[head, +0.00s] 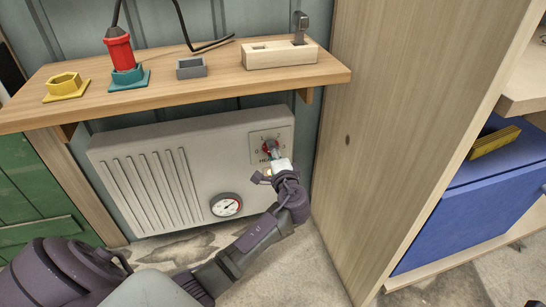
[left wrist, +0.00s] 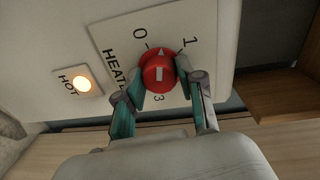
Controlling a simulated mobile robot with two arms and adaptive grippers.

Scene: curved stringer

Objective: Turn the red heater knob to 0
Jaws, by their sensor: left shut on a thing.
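The red heater knob (head: 270,145) is on a pale plate (head: 284,135) at the upper right of the white heater (head: 150,135). In the left wrist view the knob (left wrist: 158,72) shows a white mark, and its small pointer faces between 0 and 1. The plate (left wrist: 112,38) carries 0, 1, 3 and part of the word HEAT. My left gripper (head: 274,160) reaches the knob from below. In the left wrist view its fingers (left wrist: 163,84) are on both sides of the knob, shut on it. My right gripper is not in view.
An orange light (left wrist: 83,84) labelled HOT glows beside the plate. A round gauge (head: 226,205) sits low on the heater. A wooden panel (head: 400,120) stands close on the right.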

